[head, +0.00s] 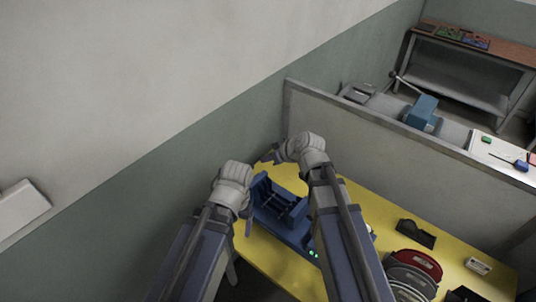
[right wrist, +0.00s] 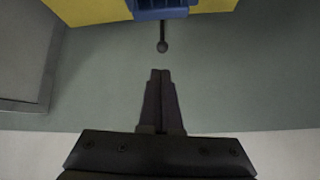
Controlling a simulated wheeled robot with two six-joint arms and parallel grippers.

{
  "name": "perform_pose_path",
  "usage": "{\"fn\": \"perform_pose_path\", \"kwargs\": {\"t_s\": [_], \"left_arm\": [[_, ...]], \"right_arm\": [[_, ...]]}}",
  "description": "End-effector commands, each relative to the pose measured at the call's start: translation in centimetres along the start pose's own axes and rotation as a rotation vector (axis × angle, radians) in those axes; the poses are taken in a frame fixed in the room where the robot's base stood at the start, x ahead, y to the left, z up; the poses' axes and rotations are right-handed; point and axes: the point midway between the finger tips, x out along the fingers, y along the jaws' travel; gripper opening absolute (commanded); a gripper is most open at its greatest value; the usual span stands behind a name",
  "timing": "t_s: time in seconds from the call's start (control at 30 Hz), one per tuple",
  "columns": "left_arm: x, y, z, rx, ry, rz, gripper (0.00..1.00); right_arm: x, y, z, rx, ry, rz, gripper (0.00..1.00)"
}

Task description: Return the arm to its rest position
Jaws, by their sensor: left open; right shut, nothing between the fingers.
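My left gripper (head: 249,226) is the lower one in the head view. It is open and points down beside the left side of a blue fixture (head: 262,192). My right gripper (head: 268,157) is above and behind the fixture, near the wall. In the right wrist view its two dark fingers (right wrist: 160,76) are together with nothing between them. Ahead of them are a ball-ended dark lever (right wrist: 162,46) and a blue part (right wrist: 160,10) over the yellow table. The fingers are apart from the lever. My forearms partly hide the fixture and the table.
The yellow table (head: 355,195) also holds a black holder (head: 416,233), red and grey rounded items (head: 415,262) and a small white box (head: 478,266). A grey partition (head: 380,150) stands behind the table. A green and white wall (head: 180,195) is close on the left.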

Motion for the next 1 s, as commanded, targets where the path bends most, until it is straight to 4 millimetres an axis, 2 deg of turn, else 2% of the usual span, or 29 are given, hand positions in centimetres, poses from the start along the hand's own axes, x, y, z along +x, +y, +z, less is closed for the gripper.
{"fn": "perform_pose_path", "kwargs": {"t_s": [0.47, 0.57, 0.67, 0.8, 0.9, 1.0], "left_arm": [[-0.1, 0.0, 0.0, 0.000, 0.000, 0.000, 0.81], [0.1, 0.0, 0.0, 0.000, 0.000, 0.000, 0.81], [0.6, 0.1, 0.0, 0.000, 0.000, 0.000, 0.81], [1.4, 0.1, -0.1, -0.001, 0.000, 0.000, 0.81], [1.8, 0.2, -0.1, -0.001, 0.000, 0.000, 0.81], [2.1, 0.2, -0.1, -0.001, 0.000, 0.000, 0.81]], "right_arm": [[-0.1, -0.1, 0.0, 0.000, 0.001, 0.000, 0.00], [0.1, -0.9, 0.8, 0.004, -0.031, -0.009, 0.00], [0.4, -3.7, 3.9, 0.027, -0.155, -0.027, 0.00], [-0.4, -7.9, 10.4, 0.092, -0.429, 0.009, 0.00], [-2.0, -9.7, 14.5, 0.146, -0.606, 0.091, 0.00], [-3.8, -10.5, 17.2, 0.191, -0.730, 0.187, 0.00]]}}
